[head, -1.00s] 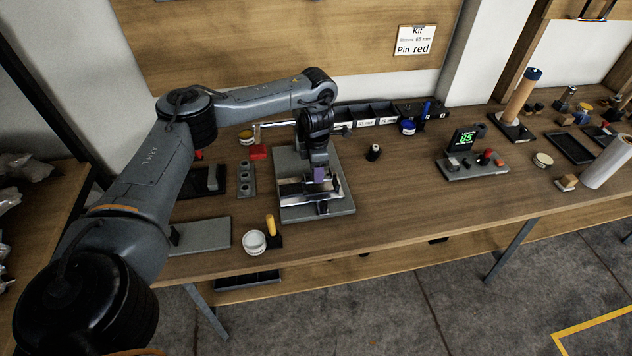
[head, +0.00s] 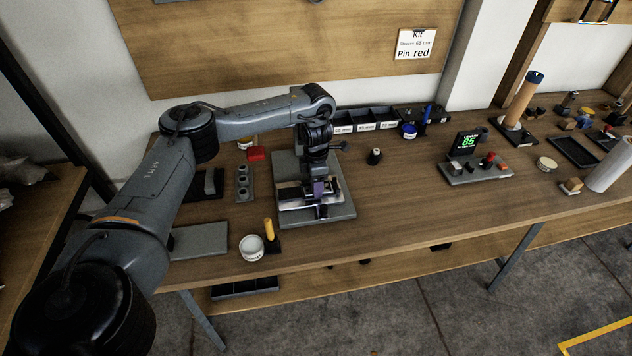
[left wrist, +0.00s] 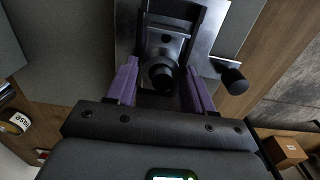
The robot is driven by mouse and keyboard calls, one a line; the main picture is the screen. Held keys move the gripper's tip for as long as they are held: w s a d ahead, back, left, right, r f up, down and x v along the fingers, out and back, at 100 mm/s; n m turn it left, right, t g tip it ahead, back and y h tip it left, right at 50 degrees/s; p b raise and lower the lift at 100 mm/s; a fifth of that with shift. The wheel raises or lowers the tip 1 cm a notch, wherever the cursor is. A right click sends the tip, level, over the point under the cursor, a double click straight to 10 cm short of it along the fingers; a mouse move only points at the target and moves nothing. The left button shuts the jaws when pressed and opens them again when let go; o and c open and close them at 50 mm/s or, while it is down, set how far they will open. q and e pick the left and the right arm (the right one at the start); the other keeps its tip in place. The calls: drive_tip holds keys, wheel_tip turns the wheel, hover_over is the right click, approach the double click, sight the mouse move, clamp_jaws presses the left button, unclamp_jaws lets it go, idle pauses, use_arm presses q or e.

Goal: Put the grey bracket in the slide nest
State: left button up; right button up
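The fixture (head: 293,194), with a bright metal slide, stands on a grey base plate (head: 340,214). My left gripper (head: 320,190) is pointing down at its front, with purple fingers at the slide. In the left wrist view the gripper (left wrist: 160,70) has its fingers apart, one on each side of a grey metal part (left wrist: 165,42) with a round dark knob (left wrist: 162,75). I cannot tell whether this part is the grey bracket or belongs to the fixture, nor whether the fingers touch it. The nest is mostly hidden. My right gripper is out of view.
A black side knob (left wrist: 233,81) sits close right of the fingers. A white tub (head: 252,247) and a yellow-handled tool (head: 269,230) stand front left of the plate. Bins (head: 365,120) line the back. The bench right of the plate is mostly clear.

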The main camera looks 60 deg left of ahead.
use_arm(q)
drive_tip(key=shift+o, duration=1.1)
